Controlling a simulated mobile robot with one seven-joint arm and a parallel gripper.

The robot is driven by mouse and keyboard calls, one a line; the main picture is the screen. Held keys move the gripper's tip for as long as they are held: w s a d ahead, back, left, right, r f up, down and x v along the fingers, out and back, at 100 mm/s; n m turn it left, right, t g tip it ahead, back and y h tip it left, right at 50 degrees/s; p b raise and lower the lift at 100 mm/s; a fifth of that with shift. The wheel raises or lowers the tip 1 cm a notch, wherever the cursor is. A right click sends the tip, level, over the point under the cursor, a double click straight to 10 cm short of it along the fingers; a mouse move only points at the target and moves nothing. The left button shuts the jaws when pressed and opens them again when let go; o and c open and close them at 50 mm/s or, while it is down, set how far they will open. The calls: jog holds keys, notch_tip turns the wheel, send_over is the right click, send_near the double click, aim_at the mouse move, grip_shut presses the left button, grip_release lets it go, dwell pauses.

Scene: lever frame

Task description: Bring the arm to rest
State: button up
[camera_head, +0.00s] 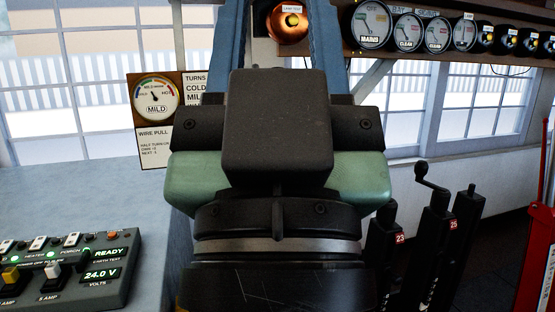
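A large dark arm link of mine (277,130) fills the middle of the head view, with green-grey sides and a dark ringed joint below it. It stands close to the camera and hides much of what lies behind.
At the left, a grey-blue top (60,200) bears a control box (65,265) reading READY and 24.0 V. Behind is a wire-pull dial (156,100) at MILD. At the right stand black levers (430,235), two tagged 23 and 25. Round instruments (408,33) line a shelf above.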

notch_tip(320, 180, up, 14)
jog(key=p, duration=1.1)
jog(key=shift+f, duration=0.25)
